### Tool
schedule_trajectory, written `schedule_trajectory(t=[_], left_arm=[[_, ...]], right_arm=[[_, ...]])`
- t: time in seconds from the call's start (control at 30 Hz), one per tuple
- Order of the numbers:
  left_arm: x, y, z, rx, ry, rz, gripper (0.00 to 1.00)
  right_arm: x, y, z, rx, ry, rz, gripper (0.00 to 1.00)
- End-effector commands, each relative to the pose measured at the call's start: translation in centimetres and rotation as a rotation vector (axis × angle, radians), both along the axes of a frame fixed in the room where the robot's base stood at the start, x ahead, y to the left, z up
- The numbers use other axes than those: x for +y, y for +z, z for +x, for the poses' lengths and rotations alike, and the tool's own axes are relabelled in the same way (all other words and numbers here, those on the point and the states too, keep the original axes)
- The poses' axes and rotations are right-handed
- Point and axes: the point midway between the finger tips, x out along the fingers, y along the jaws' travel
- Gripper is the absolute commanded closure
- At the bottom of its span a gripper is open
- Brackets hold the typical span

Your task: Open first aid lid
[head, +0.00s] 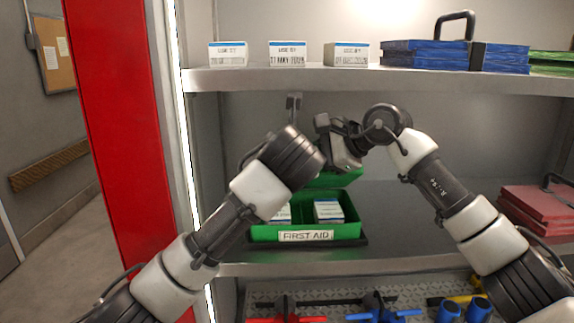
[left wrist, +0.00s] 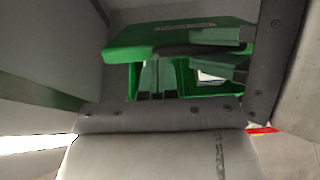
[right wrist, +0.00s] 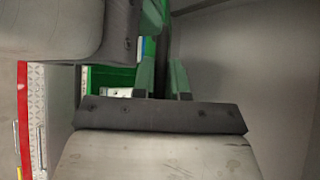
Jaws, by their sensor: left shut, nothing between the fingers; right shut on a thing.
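The green first aid box (head: 262,232) sits on the middle shelf, with white boxes (head: 328,210) inside. Its green lid (head: 335,180) is raised and tilted above the box in the head view; its label shows in the left wrist view (left wrist: 145,38). My left gripper (left wrist: 156,72) is shut and empty, just below the lid and close to the right gripper's fingers. In the head view my arms hide the left fingertips and part of the lid.
The upper shelf (head: 300,82) above holds white boxes (head: 288,53) and a blue case (head: 425,53). A red case (head: 540,208) stands at the right of the middle shelf. Tools (head: 375,308) lie below.

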Motion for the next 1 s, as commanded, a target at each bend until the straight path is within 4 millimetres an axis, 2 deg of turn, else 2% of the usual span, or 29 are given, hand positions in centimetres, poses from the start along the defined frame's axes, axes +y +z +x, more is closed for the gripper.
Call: schedule_trajectory(t=[0.17,0.4,0.6,0.63,0.77,0.8,1.0], left_arm=[[0.0,0.0,0.0,0.0,0.0,0.0,1.0],[0.0,1.2,0.9,-0.001,0.001,0.0,1.0],[0.1,1.1,0.9,0.0,0.002,0.0,1.0],[0.1,1.1,0.9,0.0,0.002,0.0,1.0],[0.1,1.0,1.0,0.001,0.003,0.0,1.0],[0.1,1.0,0.9,0.001,0.003,0.0,1.0],[0.1,1.0,0.9,0.002,0.002,0.0,1.0]], right_arm=[[0.0,-0.1,0.0,0.001,-0.001,0.0,1.0],[0.0,-0.1,0.0,0.001,-0.001,-0.001,1.0],[0.0,-0.1,0.0,0.002,0.002,-0.001,1.0],[0.0,-0.1,0.0,0.002,0.002,-0.001,0.84],[0.0,-0.1,0.0,0.001,0.001,-0.001,0.64],[0.0,-0.1,0.0,0.001,0.001,-0.001,0.61],[0.0,0.0,0.0,0.001,0.001,0.0,0.61]])
